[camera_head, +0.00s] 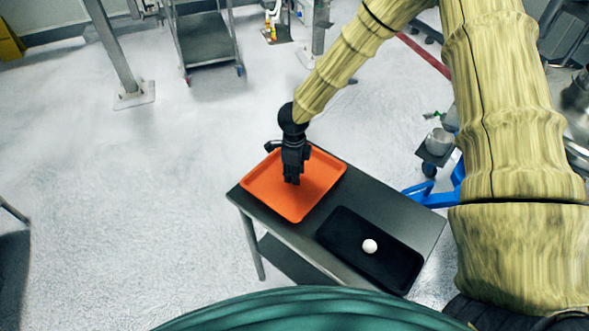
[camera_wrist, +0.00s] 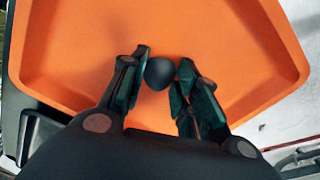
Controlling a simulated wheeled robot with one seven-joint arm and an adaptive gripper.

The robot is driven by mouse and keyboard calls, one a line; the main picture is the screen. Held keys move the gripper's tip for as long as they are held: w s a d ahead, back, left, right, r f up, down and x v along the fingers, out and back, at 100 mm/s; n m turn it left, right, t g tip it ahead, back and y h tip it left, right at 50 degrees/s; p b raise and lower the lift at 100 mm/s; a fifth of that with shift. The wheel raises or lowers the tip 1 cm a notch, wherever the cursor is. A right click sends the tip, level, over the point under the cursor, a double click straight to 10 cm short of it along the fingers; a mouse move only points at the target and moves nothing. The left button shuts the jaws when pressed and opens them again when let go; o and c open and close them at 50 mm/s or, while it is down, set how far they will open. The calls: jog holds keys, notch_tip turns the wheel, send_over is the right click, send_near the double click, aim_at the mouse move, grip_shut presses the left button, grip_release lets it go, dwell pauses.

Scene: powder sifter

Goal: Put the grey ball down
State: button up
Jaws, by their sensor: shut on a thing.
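The dark grey ball (camera_wrist: 159,73) sits between the two fingertips of my gripper (camera_wrist: 160,78) in the wrist view. My gripper is shut on it. The orange tray (camera_wrist: 86,35) fills the ground behind the ball in that view. In the head view, my gripper (camera_head: 292,180) points down inside the outline of the orange tray (camera_head: 259,187). The ball is hidden behind the fingers there. I cannot tell whether the ball touches the tray floor.
The orange tray lies on the left part of a dark table (camera_head: 405,214). A black tray (camera_head: 340,228) with a white ball (camera_head: 370,246) in it lies on the right part. The orange tray has no other objects visible in it. Open floor lies to the left.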

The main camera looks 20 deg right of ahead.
jog(key=shift+s, duration=0.1)
jog(key=shift+f, duration=0.1)
jog(key=o, duration=0.8)
notch_tip(320, 180, up, 12)
jog(key=b, duration=0.3)
jog(key=shift+b, duration=0.35)
